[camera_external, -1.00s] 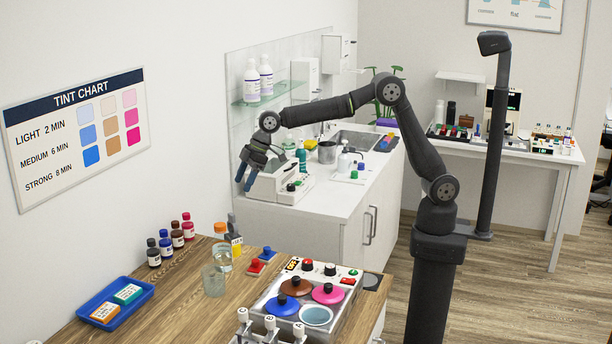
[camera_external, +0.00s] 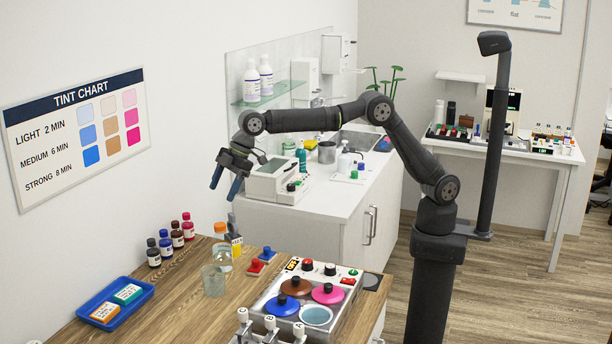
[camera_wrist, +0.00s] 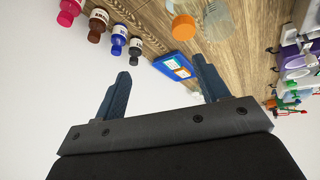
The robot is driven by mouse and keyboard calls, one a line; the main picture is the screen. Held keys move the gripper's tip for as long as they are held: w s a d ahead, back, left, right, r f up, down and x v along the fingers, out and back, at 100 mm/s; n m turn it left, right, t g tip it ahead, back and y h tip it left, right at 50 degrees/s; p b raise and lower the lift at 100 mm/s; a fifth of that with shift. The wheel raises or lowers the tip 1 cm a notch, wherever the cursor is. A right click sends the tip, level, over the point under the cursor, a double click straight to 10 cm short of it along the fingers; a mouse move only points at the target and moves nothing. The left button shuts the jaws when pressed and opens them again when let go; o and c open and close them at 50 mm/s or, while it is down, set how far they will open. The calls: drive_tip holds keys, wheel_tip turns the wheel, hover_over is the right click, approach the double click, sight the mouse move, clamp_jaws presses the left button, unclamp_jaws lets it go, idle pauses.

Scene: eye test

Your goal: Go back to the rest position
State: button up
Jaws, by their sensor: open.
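My gripper (camera_external: 226,184) hangs in the air in the external view, left of the white counter's near corner and above the far end of the wooden table. Its two blue fingers are apart and nothing is between them. In the wrist view my gripper (camera_wrist: 162,92) also shows open and empty, against the wall and table edge. My arm stretches left from its column, with the elbow raised.
The wooden table (camera_external: 190,295) holds a blue tray (camera_external: 92,314), several small bottles (camera_external: 165,243), an orange-capped bottle (camera_external: 221,250) and a pot unit (camera_external: 275,285). The white counter (camera_external: 335,205) carries a white device (camera_external: 272,180). A glass shelf (camera_external: 270,95) is on the wall.

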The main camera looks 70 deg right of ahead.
drive_tip(key=s+a+n, duration=0.2)
drive_tip(key=s+a, duration=0.1)
drive_tip(key=a, duration=0.4)
drive_tip(key=s+a+n, duration=0.1)
drive_tip(key=s+a, duration=0.3)
drive_tip(key=a, duration=0.3)
drive_tip(key=shift+f+n, duration=0.25)
drive_tip(key=shift+n, duration=0.15)
drive_tip(key=w+d+m, duration=0.2)
drive_tip(key=w+d, duration=0.2)
drive_tip(key=d, duration=0.6)
drive_tip(key=w+d+m, duration=0.3)
drive_tip(key=w+d, duration=0.1)
drive_tip(key=d, duration=0.6)
drive_tip(key=shift+w+r, duration=0.2)
drive_tip(key=shift+a, duration=0.1)
